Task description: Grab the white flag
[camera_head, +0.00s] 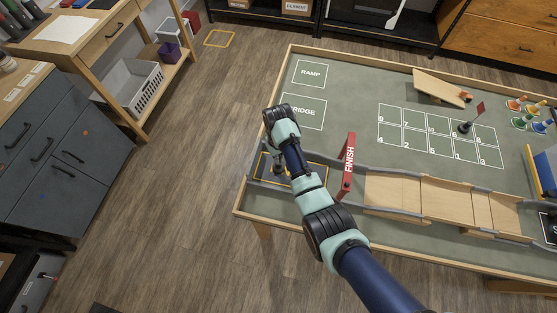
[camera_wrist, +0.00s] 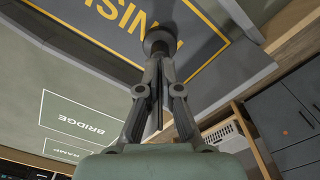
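My gripper (camera_wrist: 158,66) points down over the dark mat with yellow lettering at the left end of the table. In the wrist view, its fingertips are close together around a thin dark post. The post's round dark base (camera_wrist: 160,40) shows just past the fingertips, over the mat. No white cloth shows in either view, so the flag's upper part is hidden. I cannot tell whether the base touches the mat. In the head view, my arm covers most of the gripper.
A red FINISH banner (camera_head: 348,166) stands just right of my arm, by a wooden ramp track (camera_head: 435,198). A red flag (camera_head: 480,108) stands on the numbered grid. A small wooden ramp (camera_head: 437,86) and colored pieces (camera_head: 518,104) lie farther right. The green tabletop (camera_head: 355,100) beyond my arm is clear.

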